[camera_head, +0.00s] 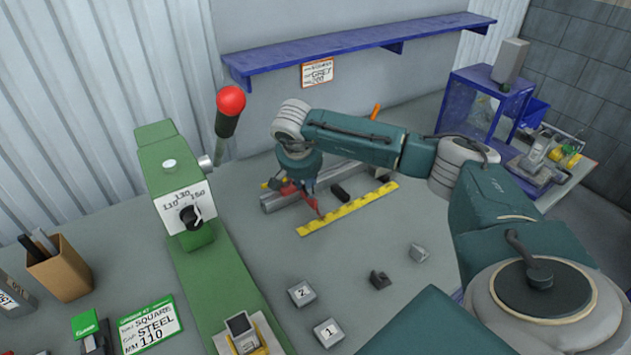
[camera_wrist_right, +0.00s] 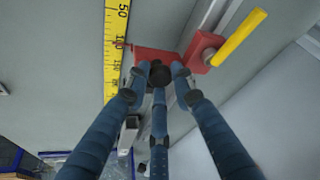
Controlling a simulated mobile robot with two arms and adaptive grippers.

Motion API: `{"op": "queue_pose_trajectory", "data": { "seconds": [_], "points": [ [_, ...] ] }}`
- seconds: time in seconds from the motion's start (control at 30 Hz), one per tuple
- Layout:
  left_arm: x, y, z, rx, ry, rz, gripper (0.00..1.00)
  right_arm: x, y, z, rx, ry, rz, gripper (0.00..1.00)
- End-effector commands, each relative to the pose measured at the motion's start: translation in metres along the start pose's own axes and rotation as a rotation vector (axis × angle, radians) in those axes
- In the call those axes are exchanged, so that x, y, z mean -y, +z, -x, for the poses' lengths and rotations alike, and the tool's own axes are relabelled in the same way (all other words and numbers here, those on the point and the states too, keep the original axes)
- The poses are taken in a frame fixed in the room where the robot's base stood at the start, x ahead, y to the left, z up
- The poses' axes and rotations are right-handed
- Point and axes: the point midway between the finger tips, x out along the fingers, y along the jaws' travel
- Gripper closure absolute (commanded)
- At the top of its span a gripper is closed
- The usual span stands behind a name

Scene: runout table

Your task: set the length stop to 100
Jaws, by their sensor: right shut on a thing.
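The red length stop (camera_wrist_right: 150,58) sits on a grey rail beside the yellow scale (camera_wrist_right: 112,80). Its thin pointer lies over the scale close to the 100 mark; the exact reading is too small to tell. In the head view the stop (camera_head: 311,203) is partly hidden behind my right gripper (camera_head: 298,186), and the scale (camera_head: 350,208) lies in front of the rail (camera_head: 283,200). My right gripper (camera_wrist_right: 160,74) is shut on the stop's black knob (camera_wrist_right: 160,74). A yellow-orange lever (camera_wrist_right: 238,38) sticks out from a red part beside the stop. My left gripper is not in view.
A green machine (camera_head: 222,275) with a red-knobbed lever (camera_head: 231,100) stands left of the rail. Small blocks (camera_head: 302,293) lie on the grey table. A card (camera_head: 150,325) reads SQUARE, STEEL, MM 110. A blue shelf (camera_head: 360,42) runs along the wall.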

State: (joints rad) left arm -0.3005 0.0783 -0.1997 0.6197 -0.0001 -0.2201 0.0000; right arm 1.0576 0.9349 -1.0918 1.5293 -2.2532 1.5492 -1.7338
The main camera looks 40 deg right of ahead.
Motion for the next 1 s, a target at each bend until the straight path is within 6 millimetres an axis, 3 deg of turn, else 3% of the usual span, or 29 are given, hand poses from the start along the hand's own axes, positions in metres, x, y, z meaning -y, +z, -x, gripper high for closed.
{"op": "queue_pose_trajectory", "data": {
  "seconds": [0.17,0.2,0.27,0.67,1.0],
  "points": [
    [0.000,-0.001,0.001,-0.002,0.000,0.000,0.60,0.002,-0.005,0.003,-0.009,-0.008,-0.002,1.00],
    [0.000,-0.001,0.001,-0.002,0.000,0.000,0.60,0.002,-0.005,0.003,-0.009,-0.008,-0.003,0.68],
    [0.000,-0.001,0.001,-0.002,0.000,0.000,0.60,0.002,-0.005,0.003,-0.009,-0.008,-0.003,0.57],
    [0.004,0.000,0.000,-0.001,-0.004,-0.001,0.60,0.001,-0.004,0.010,-0.006,-0.006,-0.003,0.57],
    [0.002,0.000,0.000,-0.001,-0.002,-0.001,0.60,0.002,-0.004,0.077,-0.009,-0.009,-0.002,0.57]
  ]
}}
